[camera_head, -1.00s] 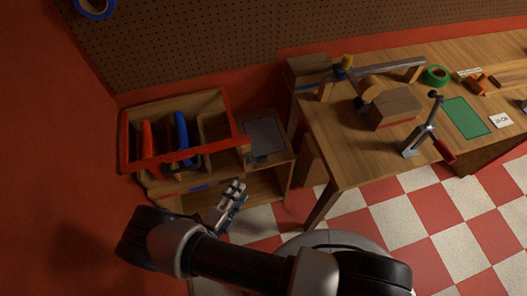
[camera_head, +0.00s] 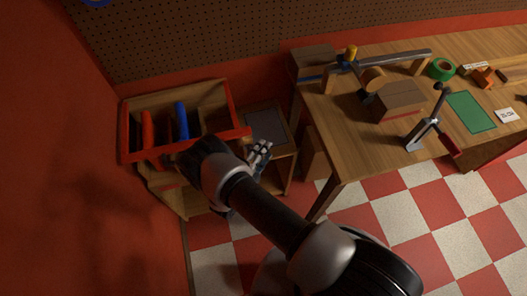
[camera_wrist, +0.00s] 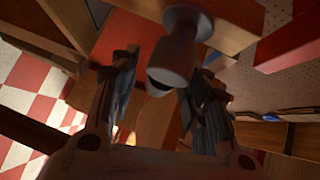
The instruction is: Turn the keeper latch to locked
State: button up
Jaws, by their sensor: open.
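I cannot pick out the keeper latch for certain. In the wrist view a grey rounded knob (camera_wrist: 178,50) sticks out from a pale wooden bar and may be part of it. My gripper (camera_wrist: 165,95) is open, with one finger on each side of the knob's lower end; I cannot tell whether they touch it. In the head view my gripper (camera_head: 258,158) is beside the low wooden cabinet, at the right of the red-edged wooden frame (camera_head: 240,133). My arm hides part of the frame and cabinet.
Blue (camera_head: 181,120) and red (camera_head: 147,128) upright pieces stand inside the frame. A grey panel (camera_head: 268,125) lies on the cabinet top. The workbench (camera_head: 345,150) with a clamp (camera_head: 425,125) and wooden blocks is at the right. Checkered floor is clear in front.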

jog(key=shift+w+d, duration=0.1)
jog(key=shift+w, duration=0.15)
jog(key=shift+c, duration=0.5)
grip_shut()
